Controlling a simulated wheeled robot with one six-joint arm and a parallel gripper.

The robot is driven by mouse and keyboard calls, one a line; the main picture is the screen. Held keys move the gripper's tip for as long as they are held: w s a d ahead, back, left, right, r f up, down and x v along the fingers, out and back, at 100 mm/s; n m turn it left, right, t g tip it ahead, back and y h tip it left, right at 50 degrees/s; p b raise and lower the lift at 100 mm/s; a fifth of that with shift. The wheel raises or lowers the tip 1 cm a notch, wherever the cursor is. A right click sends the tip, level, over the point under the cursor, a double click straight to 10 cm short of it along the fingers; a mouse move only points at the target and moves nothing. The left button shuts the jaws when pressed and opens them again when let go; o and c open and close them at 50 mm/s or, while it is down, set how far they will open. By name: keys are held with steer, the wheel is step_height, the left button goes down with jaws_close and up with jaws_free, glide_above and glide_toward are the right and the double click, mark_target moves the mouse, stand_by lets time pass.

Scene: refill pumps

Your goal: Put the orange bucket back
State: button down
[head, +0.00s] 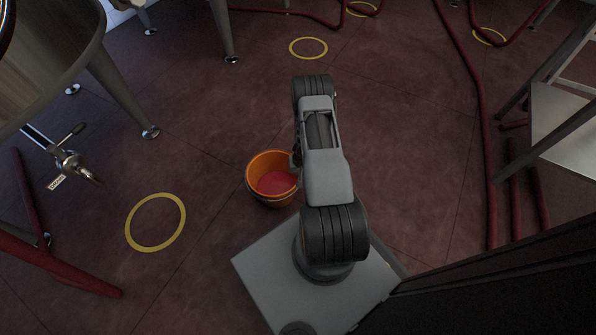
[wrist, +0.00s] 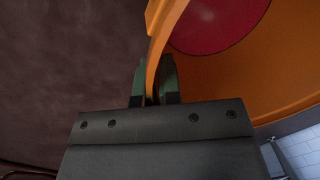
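The orange bucket (head: 254,170) is upright beside my arm in the head view, with red liquid (head: 277,183) in it. In the wrist view the bucket's orange wall (wrist: 255,80) and the red liquid (wrist: 215,22) fill the upper right. My gripper (wrist: 156,75) has one green finger on each side of the bucket's rim and is shut on it. In the head view my arm hides the gripper. I cannot tell for sure whether the bucket is clear of the floor. An empty yellow ring (head: 128,222) is marked on the floor left of the bucket.
Another yellow ring (head: 308,57) lies beyond my arm, with more farther back. A steel vessel (head: 50,60) on legs stands at left, its tap (head: 70,162) sticking out. Red hoses (head: 484,130) run along the right and lower left. A metal stand (head: 565,128) is at right.

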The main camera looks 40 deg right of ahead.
steer(key=shift+w+f, duration=0.15)
steer(key=shift+f, duration=0.3)
steer(key=c, duration=1.3)
jaws_free()
